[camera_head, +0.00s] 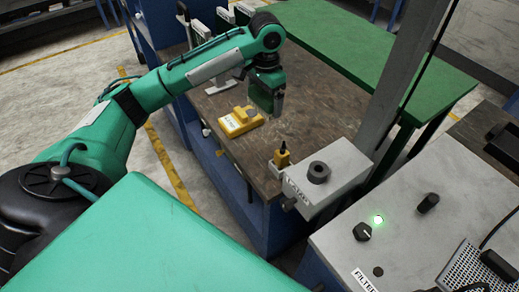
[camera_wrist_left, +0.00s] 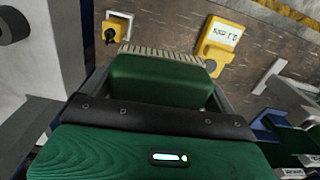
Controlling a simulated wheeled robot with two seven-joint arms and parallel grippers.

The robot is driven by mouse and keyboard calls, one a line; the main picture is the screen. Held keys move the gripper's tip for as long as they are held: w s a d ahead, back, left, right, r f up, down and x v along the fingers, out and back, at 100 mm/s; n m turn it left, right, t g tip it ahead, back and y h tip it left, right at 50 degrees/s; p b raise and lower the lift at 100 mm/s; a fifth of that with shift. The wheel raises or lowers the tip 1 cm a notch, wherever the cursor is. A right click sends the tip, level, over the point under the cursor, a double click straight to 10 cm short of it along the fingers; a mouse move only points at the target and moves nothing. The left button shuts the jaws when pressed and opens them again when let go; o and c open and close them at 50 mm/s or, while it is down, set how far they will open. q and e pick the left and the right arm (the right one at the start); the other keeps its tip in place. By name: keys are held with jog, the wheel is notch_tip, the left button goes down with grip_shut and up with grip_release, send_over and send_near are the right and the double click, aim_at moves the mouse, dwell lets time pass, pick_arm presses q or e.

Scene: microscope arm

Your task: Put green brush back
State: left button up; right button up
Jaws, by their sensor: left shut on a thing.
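My left gripper (camera_head: 278,106) hangs above the brown worktop, pointing down. In the left wrist view it is shut on the green brush (camera_wrist_left: 160,82), with a finger at each side of the green block. The brush's pale bristles (camera_wrist_left: 160,52) point away from the wrist. In the head view I cannot clearly tell the brush from the green gripper. A yellow labelled holder (camera_head: 240,122) lies on the worktop to the left of the gripper; it also shows in the left wrist view (camera_wrist_left: 222,42). The brush is apart from it. My right gripper is out of view.
A small yellow piece with a black knob (camera_head: 282,156) stands at the worktop's front edge, beside a grey box with a dark ring (camera_head: 318,172). A grey post (camera_head: 400,80) rises to the right. A grey control panel (camera_head: 420,225) fills the lower right. The worktop (camera_head: 325,110) right of the gripper is clear.

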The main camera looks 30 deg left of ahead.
pick_arm(q)
jog(key=shift+w+a+r+m, duration=0.15)
jog(key=shift+w+a+r, duration=0.05)
jog(key=shift+a, duration=0.35)
jog(key=shift+w+a+r+m, duration=0.15)
jog(key=shift+w+a, duration=0.05)
jog(key=shift+a, duration=0.35)
jog(key=shift+w+a+f, duration=0.1)
jog(key=shift+w+f, duration=0.05)
jog(key=shift+f, duration=0.15)
notch_tip(320, 180, down, 14)
jog(key=shift+w+f+p, duration=0.1)
jog(key=shift+f+p, duration=0.15)
jog(key=shift+p, duration=0.85)
jog(key=shift+f, duration=0.55)
notch_tip(320, 180, down, 3)
jog(key=shift+f+p, duration=0.2)
jog(key=shift+p, duration=0.25)
jog(key=shift+f, duration=0.1)
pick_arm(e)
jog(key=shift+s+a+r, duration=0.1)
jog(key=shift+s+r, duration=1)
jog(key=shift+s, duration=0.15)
pick_arm(q)
jog(key=shift+f, duration=0.1)
jog(key=o, duration=0.6)
